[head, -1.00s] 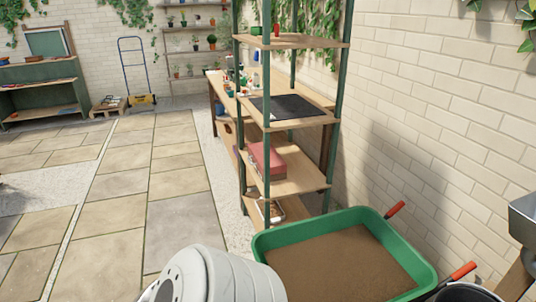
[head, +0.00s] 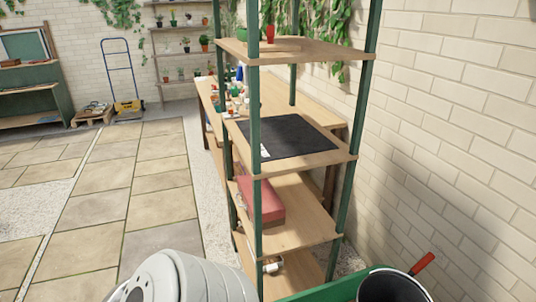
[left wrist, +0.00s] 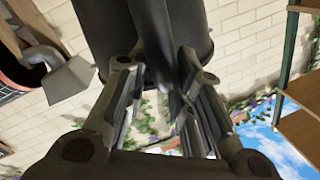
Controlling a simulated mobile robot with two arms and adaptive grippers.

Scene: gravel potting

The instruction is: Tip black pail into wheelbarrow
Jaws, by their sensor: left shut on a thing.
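The black pail (head: 393,288) shows at the bottom of the head view, its round mouth facing up and its lower part cut off by the frame. It overlaps the green rim of the wheelbarrow (head: 325,290) in the picture; most of the wheelbarrow is out of frame. A red-tipped handle (head: 424,262) shows beside the pail. In the left wrist view my left gripper (left wrist: 160,95) is shut on the dark pail (left wrist: 140,35), which fills the top middle. I cannot tell the pail's height above the wheelbarrow. My right gripper is not in view.
A green-post shelf rack (head: 255,130) with wooden boards stands just beyond the wheelbarrow. It holds a black mat (head: 288,138) and a red box (head: 262,203). A brick wall (head: 455,130) closes the right side. Open paving (head: 100,200) lies to the left.

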